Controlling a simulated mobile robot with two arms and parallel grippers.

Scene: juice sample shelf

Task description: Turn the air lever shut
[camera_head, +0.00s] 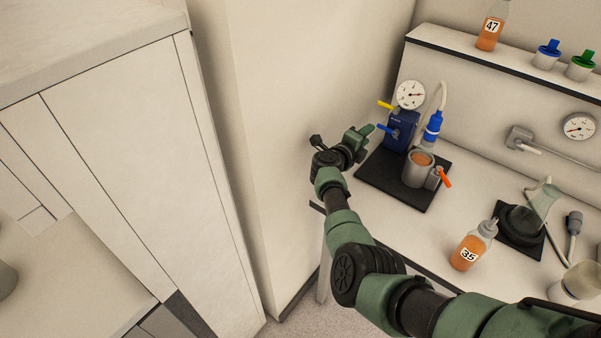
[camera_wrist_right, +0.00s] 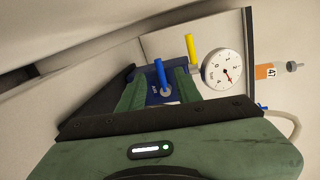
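A dark blue valve block (camera_head: 401,133) stands at the back left of a black mat on the bench. It carries a blue lever (camera_head: 387,130) low down and a yellow lever (camera_head: 385,105) above it. Small white lettering on the block is too small to read, so I cannot tell which lever is marked air. My right gripper (camera_head: 372,130) is just left of the block. In the right wrist view its green fingers (camera_wrist_right: 158,90) are apart, with the blue lever (camera_wrist_right: 160,73) showing between them and not clasped. The yellow lever (camera_wrist_right: 191,48) lies outside the fingers. My left gripper is not in view.
A pressure gauge (camera_head: 410,95) sits above the block. A metal cup with an orange lever (camera_head: 444,177) and a blue-capped hose (camera_head: 432,130) are close on the right. Bottle 35 (camera_head: 468,252) stands nearer the front. A wall (camera_head: 290,120) rises left of the bench.

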